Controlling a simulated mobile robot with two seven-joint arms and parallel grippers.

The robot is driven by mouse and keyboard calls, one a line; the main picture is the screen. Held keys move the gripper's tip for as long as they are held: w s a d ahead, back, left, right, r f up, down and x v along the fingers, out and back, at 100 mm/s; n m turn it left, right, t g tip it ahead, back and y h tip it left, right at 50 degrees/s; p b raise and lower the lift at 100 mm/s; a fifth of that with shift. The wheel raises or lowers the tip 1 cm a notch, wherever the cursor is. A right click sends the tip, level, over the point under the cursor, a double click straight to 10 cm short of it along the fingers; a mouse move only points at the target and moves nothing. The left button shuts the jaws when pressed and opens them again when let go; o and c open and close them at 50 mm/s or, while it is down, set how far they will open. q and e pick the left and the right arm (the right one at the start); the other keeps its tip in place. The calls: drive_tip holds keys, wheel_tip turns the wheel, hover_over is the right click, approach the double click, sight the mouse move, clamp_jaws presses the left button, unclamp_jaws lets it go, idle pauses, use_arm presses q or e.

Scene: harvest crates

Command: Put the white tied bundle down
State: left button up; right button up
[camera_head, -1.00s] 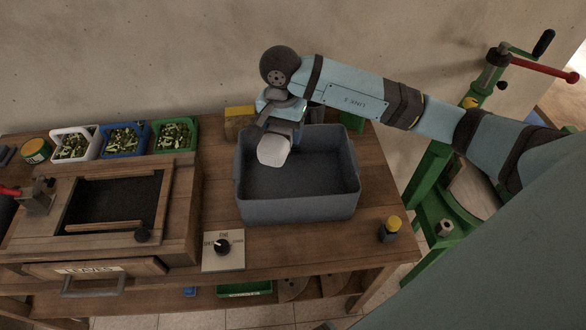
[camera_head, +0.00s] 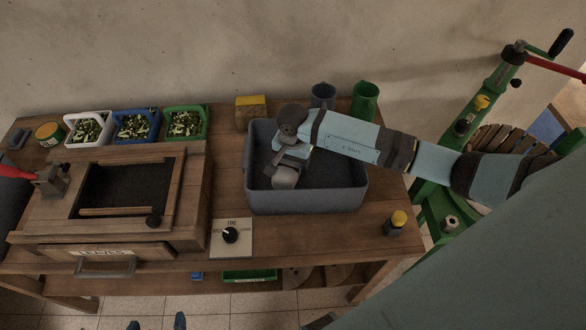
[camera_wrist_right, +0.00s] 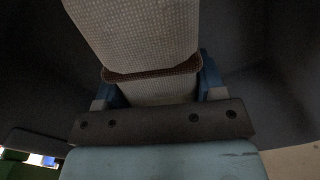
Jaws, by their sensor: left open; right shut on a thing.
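The white tied bundle (camera_head: 286,179) is inside the grey crate (camera_head: 306,201), toward its left side. In the right wrist view the bundle (camera_wrist_right: 140,35) is pale woven cloth with a brown band around it. My right gripper (camera_head: 290,165) reaches down into the crate and is shut on the bundle; its blue fingers flank the cloth below the band in the wrist view. I cannot tell whether the bundle touches the crate floor. My left gripper (camera_head: 157,324) shows only as dark fingertips at the bottom edge, apart and empty.
The rest of the crate floor looks bare. A yellow block (camera_head: 251,111), a grey cup (camera_head: 322,95) and a green cup (camera_head: 365,101) stand behind the crate. A yellow-capped jar (camera_head: 397,222) is at right. A dial panel (camera_head: 231,238) and a wooden box (camera_head: 190,225) lie left.

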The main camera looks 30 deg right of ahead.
drive_tip(key=shift+f, duration=2.05)
drive_tip(key=shift+f, duration=0.2)
drive_tip(key=o, duration=1.2)
drive_tip(key=shift+r, duration=0.1)
wheel_tip(320, 180, up, 12)
drive_tip(key=shift+r+b, duration=0.1)
drive_tip(key=shift+b, duration=0.25)
